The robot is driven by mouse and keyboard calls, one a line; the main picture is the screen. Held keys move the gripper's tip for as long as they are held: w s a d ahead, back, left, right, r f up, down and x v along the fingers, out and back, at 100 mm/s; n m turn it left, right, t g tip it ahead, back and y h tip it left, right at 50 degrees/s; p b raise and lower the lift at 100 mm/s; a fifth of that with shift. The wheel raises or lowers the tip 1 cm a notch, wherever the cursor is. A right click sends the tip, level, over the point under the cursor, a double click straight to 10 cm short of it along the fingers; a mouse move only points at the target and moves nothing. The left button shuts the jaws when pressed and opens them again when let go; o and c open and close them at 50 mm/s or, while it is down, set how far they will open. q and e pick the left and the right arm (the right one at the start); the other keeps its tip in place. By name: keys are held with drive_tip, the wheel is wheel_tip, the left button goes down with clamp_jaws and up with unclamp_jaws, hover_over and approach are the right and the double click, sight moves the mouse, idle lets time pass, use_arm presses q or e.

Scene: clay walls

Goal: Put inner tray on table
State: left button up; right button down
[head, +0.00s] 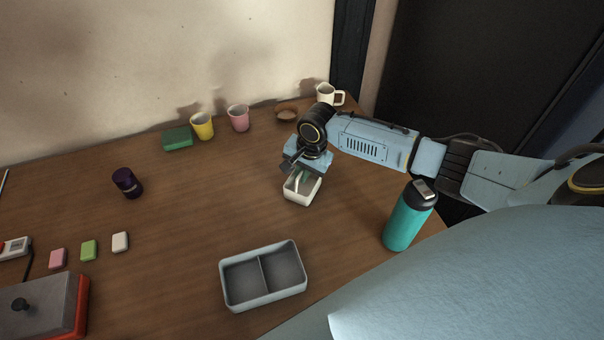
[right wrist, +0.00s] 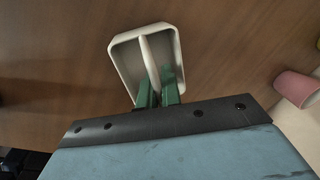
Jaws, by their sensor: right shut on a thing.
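The inner tray (head: 303,197) is a small white open tray with an upright strip across its middle. In the right wrist view the tray (right wrist: 118,62) is empty apart from this strip. My right gripper (head: 305,175) is above the tray in the head view. Its green fingers (right wrist: 158,92) are shut on the strip in the wrist view. The tray is at or close above the wooden table (head: 180,225); I cannot tell whether it touches. My left gripper is not in view.
A grey two-compartment box (head: 263,297) stands at the front. A teal bottle (head: 405,222) stands at the right edge, near my right arm. Yellow (head: 202,127) and pink (head: 239,118) cups line the back. A purple jar (head: 127,183) is left. The table's middle is clear.

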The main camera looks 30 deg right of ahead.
drive_tip(key=c, duration=2)
unclamp_jaws()
drive_tip(key=o, duration=0.4)
drive_tip(key=shift+r, duration=0.1)
drive_tip(key=shift+s+d+r+p, duration=0.2)
drive_tip(key=shift+s+r+p, duration=0.25)
drive_tip(key=shift+r, duration=1.5)
drive_tip(key=shift+s+d+r+p, duration=0.2)
drive_tip(key=shift+r+p, duration=0.35)
drive_tip(key=shift+r, duration=1.45)
drive_tip(key=shift+s+d+r+p, duration=0.2)
drive_tip(key=shift+s+r+p, duration=0.25)
drive_tip(key=shift+r, duration=1.5)
drive_tip(key=shift+w, duration=0.1)
